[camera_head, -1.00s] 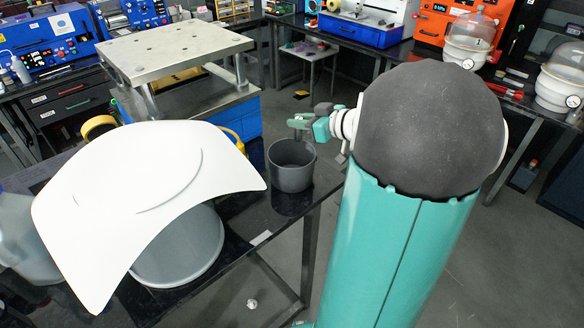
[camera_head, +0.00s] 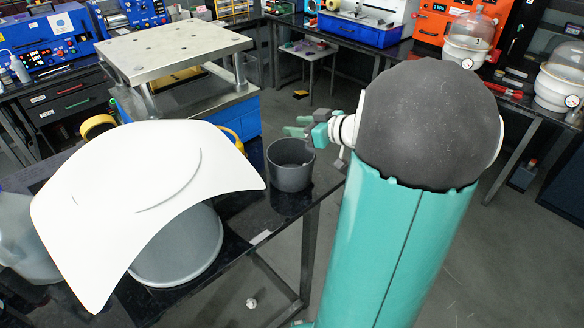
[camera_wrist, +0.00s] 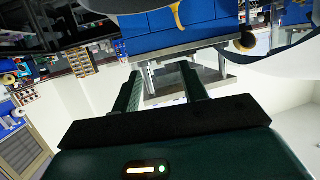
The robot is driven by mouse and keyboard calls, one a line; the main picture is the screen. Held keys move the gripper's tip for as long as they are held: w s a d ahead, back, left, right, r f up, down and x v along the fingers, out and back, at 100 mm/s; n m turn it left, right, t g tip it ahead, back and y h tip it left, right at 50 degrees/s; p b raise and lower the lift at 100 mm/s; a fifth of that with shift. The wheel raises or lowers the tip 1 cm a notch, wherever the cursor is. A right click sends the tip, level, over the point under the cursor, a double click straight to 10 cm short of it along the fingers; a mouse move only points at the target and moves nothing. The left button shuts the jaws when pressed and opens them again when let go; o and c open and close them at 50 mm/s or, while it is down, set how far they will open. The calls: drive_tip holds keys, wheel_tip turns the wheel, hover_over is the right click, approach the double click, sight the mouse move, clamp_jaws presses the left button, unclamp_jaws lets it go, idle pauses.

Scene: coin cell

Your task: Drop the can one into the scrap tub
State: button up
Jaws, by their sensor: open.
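The dark grey tub (camera_head: 291,178), which I take for the scrap tub, stands upright near the right end of the black table. My gripper (camera_head: 288,131) is just above the tub's far rim, pointing left, with its fingers apart. The wrist view shows the two green fingers of my gripper (camera_wrist: 161,72) spread with nothing between them. A small pale spot shows inside the tub; it is too small to tell whether it is the can. I see no can for certain elsewhere.
A metal-topped press stand (camera_head: 175,52) with a blue base stands left of and behind the tub. A larger grey bucket (camera_head: 180,255) is at the front left. A small crumpled white thing (camera_head: 251,303) lies on the floor.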

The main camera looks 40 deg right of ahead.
drive_tip(key=v, duration=1.3)
drive_tip(key=shift+s, duration=0.25)
drive_tip(key=shift+s+d+r, duration=0.1)
